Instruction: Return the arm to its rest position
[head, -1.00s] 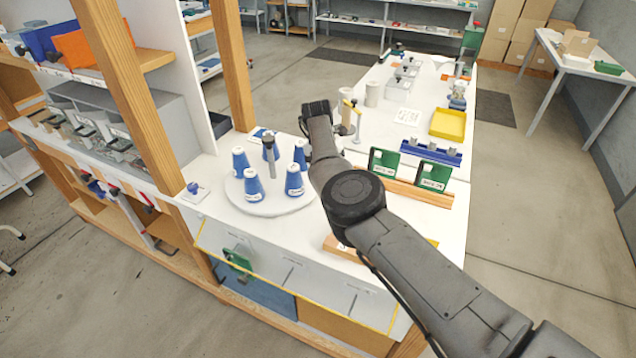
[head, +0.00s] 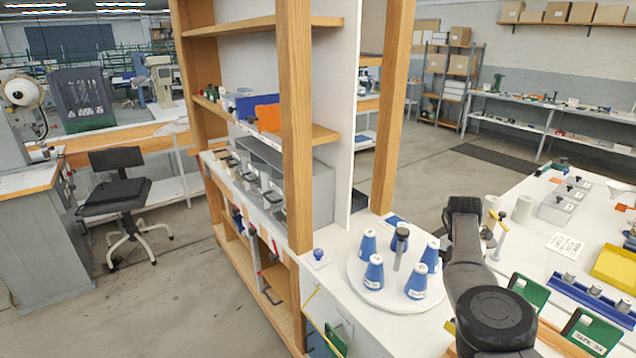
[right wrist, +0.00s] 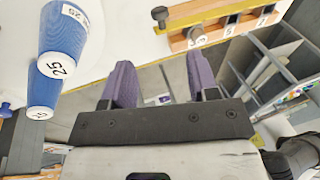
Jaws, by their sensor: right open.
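My right arm (head: 487,310) reaches in from the lower right of the head view, over the white bench beside the round white turntable (head: 362,290). Its gripper is hidden in the head view. In the right wrist view my right gripper (right wrist: 158,72) is open, with two purple fingers apart and nothing between them. Blue numbered cones (head: 374,272) stand on the turntable around a grey post. Two cones (right wrist: 68,55) show at the left of the right wrist view, close to but apart from the fingers. My left gripper is in no view.
A wooden shelf unit (head: 297,130) stands left of the turntable. Green cards (head: 592,332), a blue rack (head: 592,300) and a yellow tray (head: 617,268) are right of the arm. A wooden strip with knobs (right wrist: 225,30) shows in the wrist view. Open floor (head: 170,290) lies left.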

